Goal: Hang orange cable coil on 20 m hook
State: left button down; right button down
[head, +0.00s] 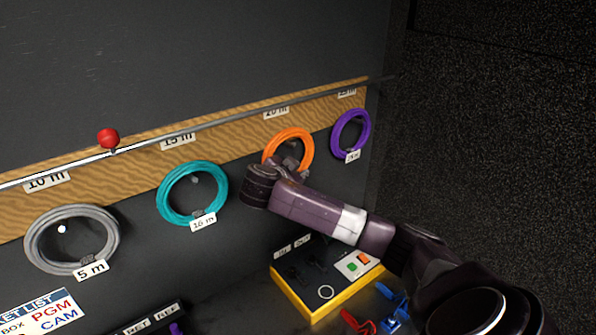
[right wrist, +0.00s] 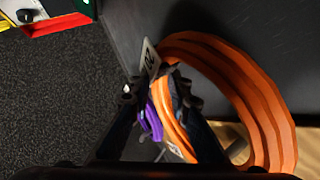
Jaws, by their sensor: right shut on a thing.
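The orange cable coil (head: 306,143) is upright at the wooden board, just below the label that reads 20 m (head: 276,112). My right gripper (head: 291,166) is shut on the coil's lower part. In the right wrist view the coil (right wrist: 272,112) curves away to the right from between my fingertips (right wrist: 163,92), with a white tag (right wrist: 150,60) beside them. The 20 m hook cannot be made out behind the coil and gripper, so I cannot tell whether the coil rests on it. My left gripper is out of view.
A purple coil (head: 336,132) hangs close to the right; teal (head: 161,199) and grey (head: 30,240) coils hang to the left. A metal rail with a red ball (head: 108,138) runs along the board. Below stand a yellow-edged switch box (head: 318,311) and blue connectors (head: 397,308).

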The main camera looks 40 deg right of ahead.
jog(key=shift+r, duration=0.15)
jog(key=c, duration=1.8)
grip_release()
jog(key=shift+o, duration=0.4)
jog(key=shift+a, duration=0.1)
jog(key=v, duration=1.2)
